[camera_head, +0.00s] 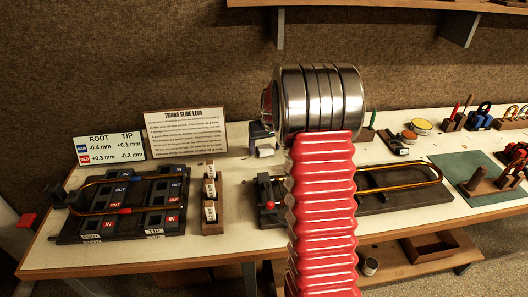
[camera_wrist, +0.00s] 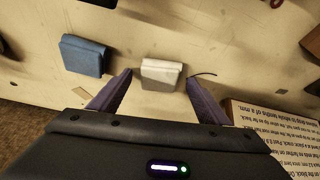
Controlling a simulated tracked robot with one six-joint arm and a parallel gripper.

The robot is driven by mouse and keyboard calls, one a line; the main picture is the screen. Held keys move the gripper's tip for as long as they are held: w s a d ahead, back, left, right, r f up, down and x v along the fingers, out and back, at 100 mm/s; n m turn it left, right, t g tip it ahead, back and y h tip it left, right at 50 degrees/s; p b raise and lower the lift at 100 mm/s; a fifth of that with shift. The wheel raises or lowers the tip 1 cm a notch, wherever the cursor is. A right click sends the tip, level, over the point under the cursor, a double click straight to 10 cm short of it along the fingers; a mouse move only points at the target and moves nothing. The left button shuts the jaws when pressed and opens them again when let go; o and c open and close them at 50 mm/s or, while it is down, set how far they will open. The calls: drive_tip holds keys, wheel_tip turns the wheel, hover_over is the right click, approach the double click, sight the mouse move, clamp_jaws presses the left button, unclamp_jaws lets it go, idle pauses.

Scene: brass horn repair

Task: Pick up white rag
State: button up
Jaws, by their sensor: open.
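The white rag (camera_wrist: 162,74) is a small folded block on the pale bench, seen in the wrist view. My gripper (camera_wrist: 160,82) is open, with one purple finger on each side of the rag and a gap visible on both sides. The fingers do not touch it. In the head view the white rag (camera_head: 264,151) shows only partly, left of my red arm. My gripper shows there as a dark shape (camera_head: 261,133) just above the rag, mostly hidden behind my arm.
A blue folded block (camera_wrist: 84,56) lies left of the rag in the wrist view. A printed sign (camera_head: 186,131) stands at the back of the bench (camera_head: 150,250). A slotted dark board (camera_head: 125,205) and a brass slide (camera_head: 400,168) on a dark base lie in front.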

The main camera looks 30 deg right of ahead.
sight(265, 149)
drive_tip(key=c, duration=1.1)
drive_tip(key=shift+r, duration=0.1)
drive_tip(key=shift+c, duration=0.2)
wheel_tip(265, 149, up, 10)
idle(0.6)
